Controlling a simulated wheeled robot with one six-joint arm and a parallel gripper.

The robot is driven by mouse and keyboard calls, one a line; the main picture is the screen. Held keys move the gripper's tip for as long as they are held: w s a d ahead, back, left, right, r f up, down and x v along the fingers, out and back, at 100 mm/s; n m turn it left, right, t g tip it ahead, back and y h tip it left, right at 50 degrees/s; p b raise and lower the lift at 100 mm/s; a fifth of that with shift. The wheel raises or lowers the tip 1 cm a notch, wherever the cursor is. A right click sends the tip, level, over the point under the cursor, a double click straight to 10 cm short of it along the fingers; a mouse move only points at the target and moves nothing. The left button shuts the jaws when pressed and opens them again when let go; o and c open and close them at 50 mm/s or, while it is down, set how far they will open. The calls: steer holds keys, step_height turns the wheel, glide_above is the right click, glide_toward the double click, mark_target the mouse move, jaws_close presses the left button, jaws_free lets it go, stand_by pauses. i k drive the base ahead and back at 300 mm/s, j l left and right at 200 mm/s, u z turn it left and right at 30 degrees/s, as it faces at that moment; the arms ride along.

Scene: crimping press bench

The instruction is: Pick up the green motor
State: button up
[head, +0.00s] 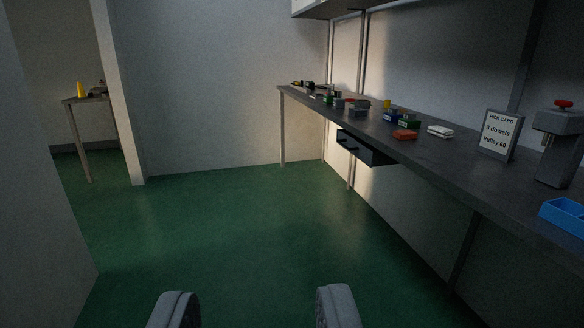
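My gripper (256,302) shows at the bottom of the head view, its two grey fingers wide apart with only green floor between them. It is open and empty, far from the bench. A small green item (337,103) lies among other small parts toward the far end of the long bench on the right. Another dark green item (409,122) lies nearer on the same bench, beside a blue one. Both are too small and dim to tell which, if either, is the green motor.
The long dark bench (450,155) runs along the right wall, with an open drawer (362,150) under it. A pick card (498,134), a press (558,145) and a blue tray (565,216) stand nearer. A side table (90,98) is at left. The green floor is clear.

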mark_target(327, 100)
steer(key=i+j+z, duration=0.15)
steer(key=i, duration=3.15)
steer(key=i+z, duration=0.25)
steer(key=i, duration=0.2)
steer(key=i+j+z, duration=0.2)
steer(key=i, duration=0.2)
steer(key=i+j+z, duration=0.25)
steer(key=i, duration=0.15)
steer(key=i+l, duration=0.05)
steer(key=l, duration=0.05)
